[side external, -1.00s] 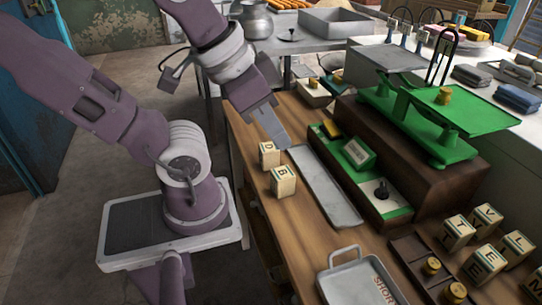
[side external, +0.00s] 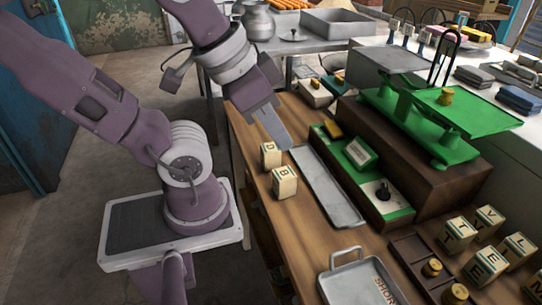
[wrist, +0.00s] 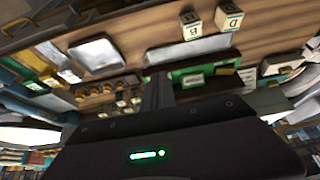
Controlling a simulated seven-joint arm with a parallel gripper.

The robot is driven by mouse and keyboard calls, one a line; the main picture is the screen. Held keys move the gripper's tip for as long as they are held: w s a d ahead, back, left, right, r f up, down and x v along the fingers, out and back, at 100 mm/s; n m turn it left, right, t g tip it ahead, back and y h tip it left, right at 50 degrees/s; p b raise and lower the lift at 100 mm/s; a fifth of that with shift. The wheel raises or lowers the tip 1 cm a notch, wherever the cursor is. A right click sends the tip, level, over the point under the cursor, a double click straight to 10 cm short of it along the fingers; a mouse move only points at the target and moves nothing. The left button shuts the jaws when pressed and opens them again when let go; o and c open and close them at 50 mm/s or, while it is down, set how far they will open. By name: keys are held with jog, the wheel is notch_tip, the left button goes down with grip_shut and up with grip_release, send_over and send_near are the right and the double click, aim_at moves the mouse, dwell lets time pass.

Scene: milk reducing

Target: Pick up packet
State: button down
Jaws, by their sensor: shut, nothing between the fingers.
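My gripper (side external: 286,145) points down above the wooden table, near the far end of a long grey tray. Its fingers are shut and empty; they show as a dark bar in the wrist view (wrist: 157,92). I cannot tell for sure which item is the task's packet.
Letter blocks D (side external: 271,155) and B (side external: 284,182) stand left of the long grey tray (side external: 325,187). A green scale (side external: 440,147) on a brown base rises behind the green box. A handled tray (side external: 352,283) lies at the front.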

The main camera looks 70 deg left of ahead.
dwell(0.3)
jog(key=c, duration=0.7)
grip_release()
jog(key=m+g+y, duration=0.6)
jog(key=m+y, duration=0.7)
jog(key=m, duration=0.5)
send_near(271, 148)
jog(key=shift+s+a+f, duration=0.25)
jog(key=shift+s+a, duration=0.2)
jog(key=shift+s, duration=0.05)
jog(key=x, duration=0.4)
jog(key=w+x, duration=0.1)
jog(key=x, duration=0.2)
